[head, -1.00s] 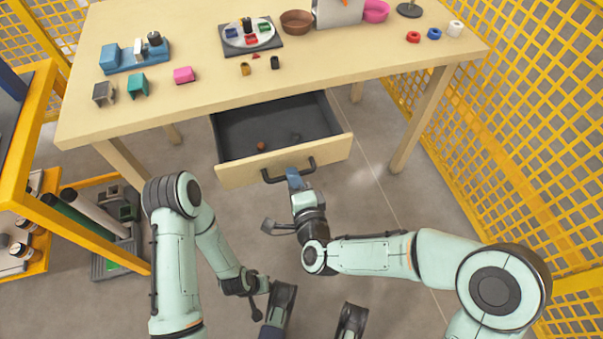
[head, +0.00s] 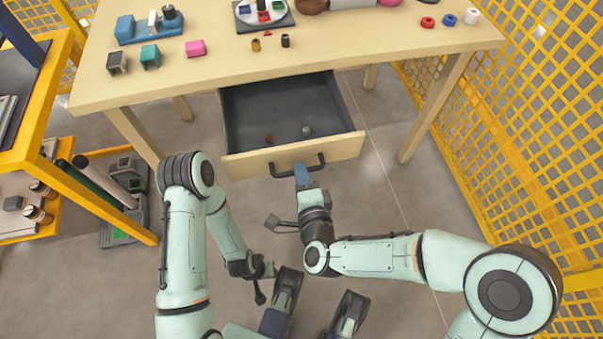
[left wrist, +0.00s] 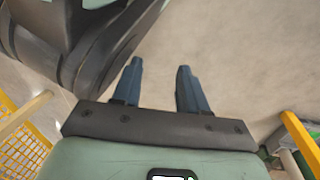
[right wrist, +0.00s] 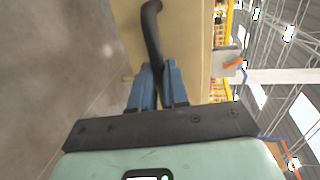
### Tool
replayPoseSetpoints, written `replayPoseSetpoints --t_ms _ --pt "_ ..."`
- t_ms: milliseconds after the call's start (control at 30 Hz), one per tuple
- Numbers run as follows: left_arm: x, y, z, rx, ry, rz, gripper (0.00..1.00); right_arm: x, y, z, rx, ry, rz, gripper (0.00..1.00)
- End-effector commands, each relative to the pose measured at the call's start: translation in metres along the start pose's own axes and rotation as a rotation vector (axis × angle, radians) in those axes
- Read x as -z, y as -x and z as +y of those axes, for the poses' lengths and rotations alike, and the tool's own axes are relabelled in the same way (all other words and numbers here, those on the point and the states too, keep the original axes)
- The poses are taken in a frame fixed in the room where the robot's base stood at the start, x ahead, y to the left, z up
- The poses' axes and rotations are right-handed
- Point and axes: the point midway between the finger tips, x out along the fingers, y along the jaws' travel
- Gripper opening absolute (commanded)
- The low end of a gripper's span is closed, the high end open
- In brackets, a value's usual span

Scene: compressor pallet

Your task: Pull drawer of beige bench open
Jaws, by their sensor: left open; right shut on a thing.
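The beige bench (head: 330,62) has its drawer (head: 285,110) pulled out, with the dark grey inside in view. The drawer front (head: 240,164) carries a black bar handle (head: 282,171). My right gripper (head: 301,172) is shut on the handle near its middle. The right wrist view shows the two blue fingers around the black handle (right wrist: 152,35). My left gripper (left wrist: 160,75) is open and empty in the left wrist view, with bare floor past its fingers. In the head view the left arm hangs low, away from the bench.
Two small items lie in the drawer, a brownish one (head: 268,138) and a grey one (head: 306,131). Small coloured parts and a blue fixture (head: 148,27) stand on the benchtop. Yellow mesh fence (head: 510,150) is at right, a yellow rack (head: 95,200) at left.

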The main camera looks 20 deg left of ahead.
Motion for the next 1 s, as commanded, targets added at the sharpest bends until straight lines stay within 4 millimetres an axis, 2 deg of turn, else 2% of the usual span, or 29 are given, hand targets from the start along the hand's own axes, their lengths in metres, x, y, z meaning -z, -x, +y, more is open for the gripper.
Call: replayPoseSetpoints --t_ms 33,100,467,567,733,1000 --pt "0.000 0.000 0.000 0.000 0.000 0.000 0.43 0.001 0.000 0.000 0.001 -0.001 0.003 0.24" --pt "0.000 0.000 0.000 0.000 0.000 0.000 0.43 0.001 0.000 0.000 0.001 -0.001 0.003 0.40" --pt "0.001 0.001 0.001 -0.002 -0.001 0.004 0.43 0.000 0.005 0.000 0.000 0.000 0.000 0.40" --pt "0.005 0.005 0.004 -0.007 -0.005 0.017 0.43 0.000 0.017 -0.001 0.000 0.002 0.000 0.40" --pt "0.015 0.014 0.014 -0.025 -0.015 0.054 0.43 0.000 0.054 -0.002 -0.001 0.003 0.000 0.40" --pt "0.004 0.076 0.049 -0.081 -0.056 0.050 0.43 0.000 0.083 -0.006 -0.004 0.000 0.001 0.40"
